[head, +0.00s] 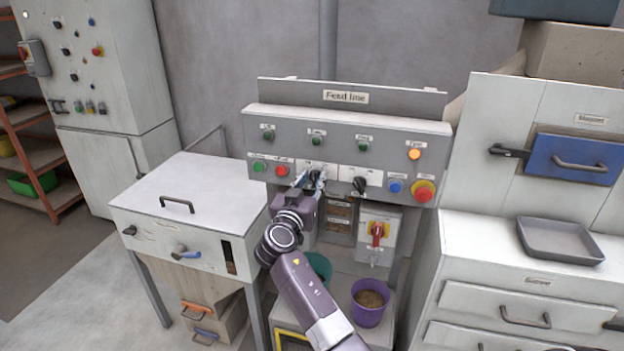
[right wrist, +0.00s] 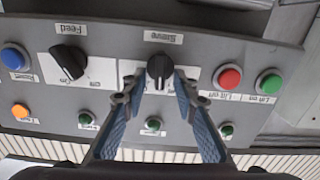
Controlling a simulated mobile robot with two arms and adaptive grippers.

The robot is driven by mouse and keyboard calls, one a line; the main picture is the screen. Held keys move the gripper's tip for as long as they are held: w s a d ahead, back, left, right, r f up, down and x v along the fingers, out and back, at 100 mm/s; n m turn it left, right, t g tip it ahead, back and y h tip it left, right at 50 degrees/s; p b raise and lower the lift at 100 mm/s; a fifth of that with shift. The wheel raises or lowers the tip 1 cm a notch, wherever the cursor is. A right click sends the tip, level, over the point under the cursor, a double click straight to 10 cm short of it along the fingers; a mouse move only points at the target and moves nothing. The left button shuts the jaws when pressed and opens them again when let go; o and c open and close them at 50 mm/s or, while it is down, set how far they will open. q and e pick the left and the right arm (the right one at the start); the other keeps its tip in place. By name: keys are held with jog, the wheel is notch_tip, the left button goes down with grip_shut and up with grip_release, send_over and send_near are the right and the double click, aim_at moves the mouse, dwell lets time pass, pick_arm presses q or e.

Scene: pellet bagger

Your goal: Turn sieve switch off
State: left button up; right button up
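The sieve switch is a black rotary knob (right wrist: 160,70) on a white plate, under an upside-down "Sieve" label in the right wrist view. Its grip bar looks close to upright there. In the head view it sits on the grey "Feed line" panel (head: 348,127), partly hidden by my right gripper (head: 310,181). In the right wrist view the blue-padded fingers of my right gripper (right wrist: 159,82) stand apart on either side of the knob. Small gaps seem to show between the fingertips and the knob. My left gripper is not in view.
The feed knob (head: 359,184) sits beside it, turned at a slant. Red (right wrist: 229,77) and green (right wrist: 269,82) lit buttons are close on the other side. A blue button (head: 395,186) and a red emergency stop (head: 424,191) are at the panel's right end.

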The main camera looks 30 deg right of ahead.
jog(key=shift+c, duration=0.7)
grip_shut()
jog(key=shift+f+n+b, duration=0.15)
jog(key=shift+n+b, duration=0.25)
jog(key=shift+b, duration=0.1)
jog(key=shift+w+n+b, duration=0.1)
jog(key=shift+n+b, duration=0.5)
jog(key=shift+n, duration=0.3)
jog(key=n, duration=0.3)
jog(key=shift+a+b, duration=0.15)
jog(key=shift+b, duration=0.25)
